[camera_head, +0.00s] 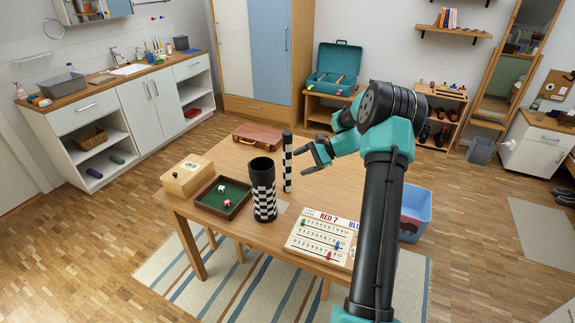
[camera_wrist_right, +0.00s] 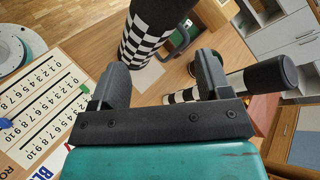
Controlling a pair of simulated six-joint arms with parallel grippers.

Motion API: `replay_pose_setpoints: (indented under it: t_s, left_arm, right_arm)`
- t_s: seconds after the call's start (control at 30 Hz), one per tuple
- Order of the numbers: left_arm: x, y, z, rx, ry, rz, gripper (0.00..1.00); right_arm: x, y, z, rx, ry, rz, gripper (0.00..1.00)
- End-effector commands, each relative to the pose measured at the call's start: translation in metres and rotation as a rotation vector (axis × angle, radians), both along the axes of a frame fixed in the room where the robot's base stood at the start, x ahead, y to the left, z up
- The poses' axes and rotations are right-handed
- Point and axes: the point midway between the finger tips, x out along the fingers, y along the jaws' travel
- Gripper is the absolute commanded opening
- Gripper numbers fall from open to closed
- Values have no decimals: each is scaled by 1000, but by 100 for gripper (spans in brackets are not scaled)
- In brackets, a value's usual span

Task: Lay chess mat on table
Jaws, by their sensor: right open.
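A slim upright roll (camera_head: 287,172) with a black and white checkered side and black top stands on the table (camera_head: 225,157); it looks like the rolled chess mat. In the right wrist view the roll (camera_wrist_right: 268,76) lies to the right, partly behind a finger. A wider black container (camera_head: 263,195) with a checkered band stands just left and in front of it; in the wrist view the container (camera_wrist_right: 145,45) shows a handle. My right gripper (camera_head: 308,159) is open and empty, right of the roll, fingers pointing left toward it. My left gripper is out of view.
A dice tray (camera_head: 240,207), a wooden box (camera_head: 187,176) and a brown case (camera_head: 257,137) are at the table's left and back. A numbered score board (camera_head: 316,238) lies at the front right. A pale patch (camera_head: 281,208) lies beside the container. Bare table is limited.

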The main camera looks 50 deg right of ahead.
Motion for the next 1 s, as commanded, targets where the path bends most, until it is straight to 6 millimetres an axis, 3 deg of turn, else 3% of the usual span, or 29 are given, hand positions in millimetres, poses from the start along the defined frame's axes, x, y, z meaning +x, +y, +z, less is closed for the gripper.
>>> replay_pose_setpoints:
  t_s: [0.23,0.5,0.67,1.0]
  left_arm:
    - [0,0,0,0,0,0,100]
    - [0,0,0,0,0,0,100]
    - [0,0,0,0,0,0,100]
    - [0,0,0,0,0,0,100]
  right_arm:
    - [-29,-17,-4,359,-7,-411,71]
    - [-61,-54,-6,681,-39,-810,71]
    - [-69,-65,-7,750,-52,-897,71]
    - [-68,-65,-6,753,-53,-899,71]
